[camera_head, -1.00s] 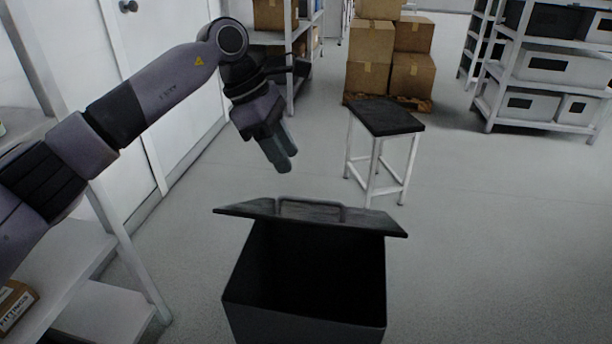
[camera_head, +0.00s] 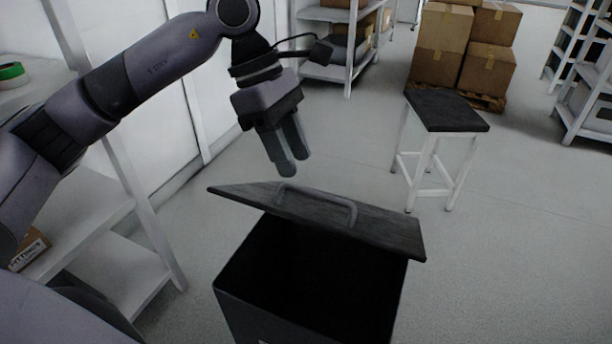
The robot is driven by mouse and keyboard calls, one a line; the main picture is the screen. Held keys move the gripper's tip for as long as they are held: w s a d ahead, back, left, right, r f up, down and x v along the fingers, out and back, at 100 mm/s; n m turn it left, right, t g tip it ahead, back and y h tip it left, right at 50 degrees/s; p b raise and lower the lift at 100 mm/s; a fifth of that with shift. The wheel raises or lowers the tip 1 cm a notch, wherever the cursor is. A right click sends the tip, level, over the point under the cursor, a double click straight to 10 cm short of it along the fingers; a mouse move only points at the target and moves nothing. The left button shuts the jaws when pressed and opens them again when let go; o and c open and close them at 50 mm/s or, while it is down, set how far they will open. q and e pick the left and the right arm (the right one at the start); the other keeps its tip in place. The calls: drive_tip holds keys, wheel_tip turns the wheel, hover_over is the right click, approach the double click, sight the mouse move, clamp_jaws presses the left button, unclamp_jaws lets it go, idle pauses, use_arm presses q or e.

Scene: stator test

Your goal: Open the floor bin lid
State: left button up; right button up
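The dark floor bin (camera_head: 245,306) stands at the bottom centre of the head view, its black inside showing. Its dark lid (camera_head: 385,235) is raised off the near part of the opening and lies along the far side. A grey bar handle (camera_head: 345,209) is on the lid. My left gripper (camera_head: 294,164) hangs above and behind the lid's far edge, fingers pointing down, apart from the handle and holding nothing. Its two fingers are close together, and any gap between them is unclear. My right gripper is not in view.
A white-legged stool (camera_head: 447,108) with a dark top stands behind the bin to the right. A white shelf (camera_head: 135,270) stands close on the left. Stacked cardboard boxes (camera_head: 440,45) are at the back. The floor (camera_head: 520,250) to the right is clear.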

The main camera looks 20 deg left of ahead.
sight(306, 189)
use_arm(q)
drive_tip(key=x, duration=0.4)
drive_tip(key=shift+a+b, duration=0.1)
drive_tip(key=shift+b, duration=0.3)
drive_tip(key=shift+d+f, duration=0.2)
drive_tip(key=shift+f, duration=0.05)
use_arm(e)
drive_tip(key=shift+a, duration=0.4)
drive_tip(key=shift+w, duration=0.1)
use_arm(q)
clamp_jaws()
